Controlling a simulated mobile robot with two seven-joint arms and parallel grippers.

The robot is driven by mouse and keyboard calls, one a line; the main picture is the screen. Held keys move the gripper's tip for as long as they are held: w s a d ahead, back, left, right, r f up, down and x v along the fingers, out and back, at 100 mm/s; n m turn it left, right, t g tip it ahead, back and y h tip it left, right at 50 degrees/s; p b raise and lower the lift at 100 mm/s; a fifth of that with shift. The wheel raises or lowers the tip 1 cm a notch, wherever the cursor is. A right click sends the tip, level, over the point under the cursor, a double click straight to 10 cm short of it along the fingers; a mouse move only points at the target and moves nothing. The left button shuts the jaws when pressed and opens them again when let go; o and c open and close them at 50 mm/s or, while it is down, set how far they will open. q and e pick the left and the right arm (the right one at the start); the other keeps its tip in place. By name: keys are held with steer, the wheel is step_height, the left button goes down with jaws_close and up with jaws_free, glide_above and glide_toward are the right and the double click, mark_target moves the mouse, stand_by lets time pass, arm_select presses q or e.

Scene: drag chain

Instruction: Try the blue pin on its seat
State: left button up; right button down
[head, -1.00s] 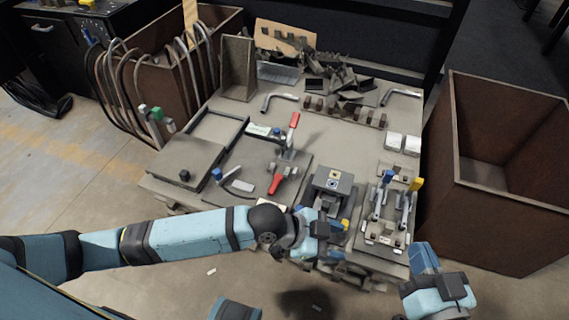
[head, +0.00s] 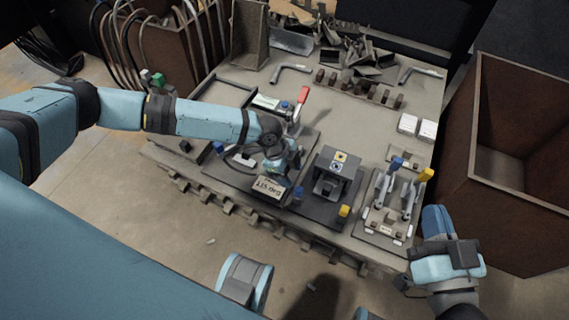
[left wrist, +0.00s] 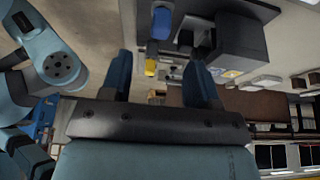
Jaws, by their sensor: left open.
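A blue pin (head: 298,193) stands at the left front of a dark base plate beside a dark fixture block (head: 335,175). A yellow pin (head: 344,211) stands at the plate's front right.
A two-lever fixture with blue and yellow handles (head: 396,195) stands right of the block. A red-handled clamp (head: 301,100) is behind my left gripper. A labelled plate (head: 270,188) lies at the front. A brown bin (head: 520,165) stands at right.

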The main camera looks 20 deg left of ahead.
mark_target(299, 189)
arm_select(q)
steer(key=b+x, duration=0.1)
steer(key=x, duration=0.5)
steer(key=shift+d+f+b, duration=0.15)
steer(key=shift+b, duration=0.25)
steer(key=shift+x, duration=0.8)
arm_select(e)
steer(key=shift+s+a+r+t+y, duration=0.1)
steer(key=shift+a+r+t+y, duration=0.25)
steer(key=shift+a+y, duration=0.15)
arm_select(q)
steer(key=c, duration=1)
arm_select(e)
steer(key=shift+d+r, duration=0.1)
